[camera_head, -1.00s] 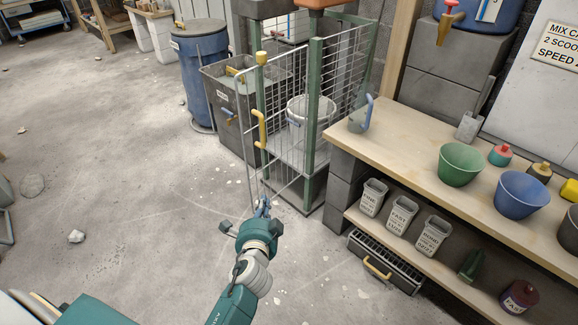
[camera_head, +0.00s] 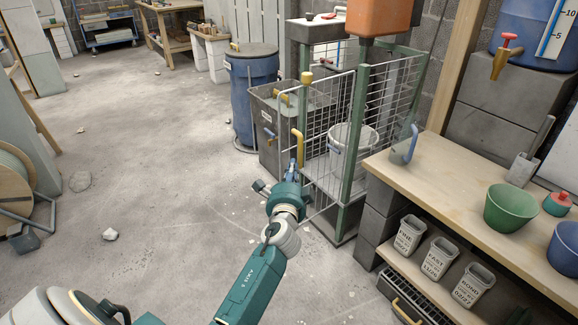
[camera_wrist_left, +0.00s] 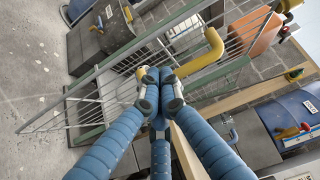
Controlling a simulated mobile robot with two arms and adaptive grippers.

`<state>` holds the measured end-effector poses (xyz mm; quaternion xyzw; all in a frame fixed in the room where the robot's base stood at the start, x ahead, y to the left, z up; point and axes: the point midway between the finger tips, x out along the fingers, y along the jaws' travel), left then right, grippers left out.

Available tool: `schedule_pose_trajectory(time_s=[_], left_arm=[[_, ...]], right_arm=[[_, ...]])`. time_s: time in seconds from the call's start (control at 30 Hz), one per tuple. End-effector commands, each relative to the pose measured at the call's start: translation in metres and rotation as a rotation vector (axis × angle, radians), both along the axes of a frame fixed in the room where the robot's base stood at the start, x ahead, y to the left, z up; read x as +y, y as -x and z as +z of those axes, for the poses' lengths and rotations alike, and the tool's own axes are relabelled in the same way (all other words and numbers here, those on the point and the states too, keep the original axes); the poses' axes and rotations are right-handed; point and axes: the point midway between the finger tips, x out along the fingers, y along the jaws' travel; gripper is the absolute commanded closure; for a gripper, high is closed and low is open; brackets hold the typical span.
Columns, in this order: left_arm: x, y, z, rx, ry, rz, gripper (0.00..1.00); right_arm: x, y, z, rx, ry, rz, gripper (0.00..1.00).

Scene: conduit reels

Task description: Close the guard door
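The guard door (camera_head: 329,108) is a grey wire-mesh panel on the green-framed cage, with a yellow handle (camera_head: 298,147) near its left edge. It appears to stand ajar, its free edge a little off the yellow-capped post. In the left wrist view, the mesh (camera_wrist_left: 103,98) spreads left of the handle (camera_wrist_left: 205,55). My left gripper (camera_head: 291,168) is at the handle's lower end. Its blue fingers (camera_wrist_left: 159,76) come together at the tips; the handle shows just beyond them, and a firm hold on it is not visible. My right gripper is out of view.
A white bucket (camera_head: 352,146) stands inside the cage. A grey bin (camera_head: 279,125) and blue barrel (camera_head: 250,90) stand behind to the left. A wooden bench (camera_head: 465,190) with bowls is at right. The floor at left is mostly clear, with small rubble (camera_head: 110,234).

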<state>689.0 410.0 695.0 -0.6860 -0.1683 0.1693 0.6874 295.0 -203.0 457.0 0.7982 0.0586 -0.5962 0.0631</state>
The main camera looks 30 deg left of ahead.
Motion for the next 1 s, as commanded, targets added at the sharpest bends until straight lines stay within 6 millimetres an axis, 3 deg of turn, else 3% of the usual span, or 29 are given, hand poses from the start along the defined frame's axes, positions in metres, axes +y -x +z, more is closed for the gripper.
schedule_pose_trajectory(time_s=[0.2,0.67,0.8,1.0], left_arm=[[0.016,-0.006,0.001,-0.001,0.000,-0.001,1.00],[0.019,-0.006,0.001,-0.001,0.000,-0.007,1.00],[0.029,-0.007,0.001,0.001,-0.004,-0.031,1.00],[0.060,-0.014,0.002,0.004,-0.010,-0.119,1.00]], right_arm=[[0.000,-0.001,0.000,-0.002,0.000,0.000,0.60],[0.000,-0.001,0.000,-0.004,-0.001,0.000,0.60],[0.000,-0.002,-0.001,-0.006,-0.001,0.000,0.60],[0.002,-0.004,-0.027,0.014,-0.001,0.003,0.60]])
